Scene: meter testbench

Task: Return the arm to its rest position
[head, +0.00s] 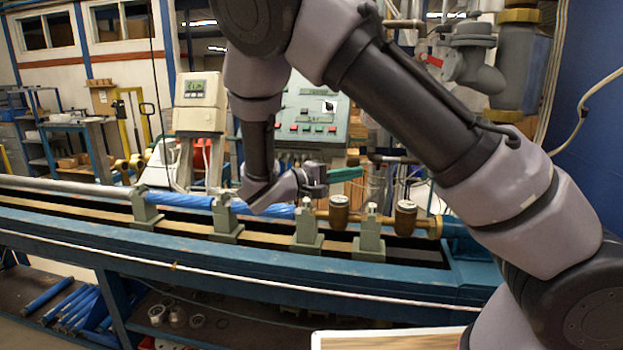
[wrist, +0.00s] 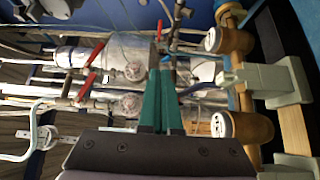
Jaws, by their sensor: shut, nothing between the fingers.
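My gripper (head: 358,172) is above the blue testbench, in front of the grey-green control panel (head: 312,118). In the wrist view its two green fingers (wrist: 161,75) lie side by side, shut, with nothing held. My arm reaches in from the right of the head view and bends down to the gripper at the middle. The fingers point to the right, above the brass water meters, and appear apart from them. One meter (head: 339,212) sits just below the gripper and another (head: 405,217) farther right; both also show in the wrist view (wrist: 240,127).
The blue bench (head: 230,268) runs across the view, with grey-green clamps (head: 307,232) and a blue pipe (head: 180,199). Grey pipework (head: 473,55) and silver cylinders with red-handled valves (wrist: 91,82) stand behind. A pale-edged board (head: 390,339) lies at the bottom. The left foreground is open.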

